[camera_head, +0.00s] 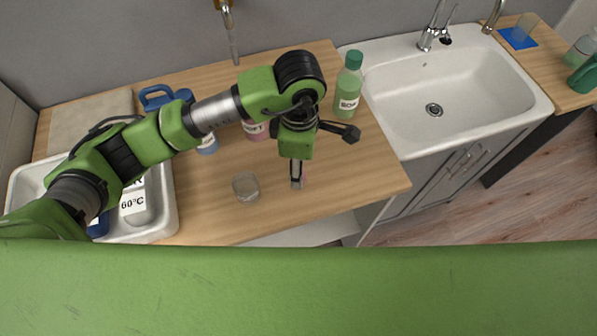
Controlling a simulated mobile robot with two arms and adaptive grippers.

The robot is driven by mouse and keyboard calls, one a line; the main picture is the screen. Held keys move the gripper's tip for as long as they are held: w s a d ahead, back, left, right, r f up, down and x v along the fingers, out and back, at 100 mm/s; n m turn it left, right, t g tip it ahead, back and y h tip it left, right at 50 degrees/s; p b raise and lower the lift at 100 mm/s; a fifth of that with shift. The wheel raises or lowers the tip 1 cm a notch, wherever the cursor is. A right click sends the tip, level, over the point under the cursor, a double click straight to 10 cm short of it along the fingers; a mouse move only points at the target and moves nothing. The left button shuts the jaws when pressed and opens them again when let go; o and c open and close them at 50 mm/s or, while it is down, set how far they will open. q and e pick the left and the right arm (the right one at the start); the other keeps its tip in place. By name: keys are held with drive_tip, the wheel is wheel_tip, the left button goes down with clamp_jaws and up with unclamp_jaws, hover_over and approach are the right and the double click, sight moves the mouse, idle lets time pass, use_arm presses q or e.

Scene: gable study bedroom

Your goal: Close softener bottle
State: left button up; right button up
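A pink bottle (257,132), its label partly readable as "OFT", stands on the wooden counter (215,215). My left arm passes in front of it and hides its top, so I cannot see whether it has a cap. A small round greyish object (245,186), possibly a cap, lies on the counter in front of the bottle. My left gripper (297,183) points down over the counter, to the right of the round object and apart from it. Its fingers look close together, but I cannot tell whether they are shut. My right gripper is not in view.
A green soap bottle (348,88) stands right of my arm, beside the white sink (480,85). A white tub (158,225) at left holds a bottle marked 60°C (134,210). The counter's front right is clear.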

use_arm(q)
wheel_tip(320, 180, down, 3)
drive_tip(key=shift+s+f+p, duration=0.1)
drive_tip(key=shift+p, duration=0.5)
drive_tip(key=shift+f, duration=0.15)
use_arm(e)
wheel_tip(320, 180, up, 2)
use_arm(q)
drive_tip(key=c, duration=0.8)
drive_tip(key=shift+c, duration=0.2)
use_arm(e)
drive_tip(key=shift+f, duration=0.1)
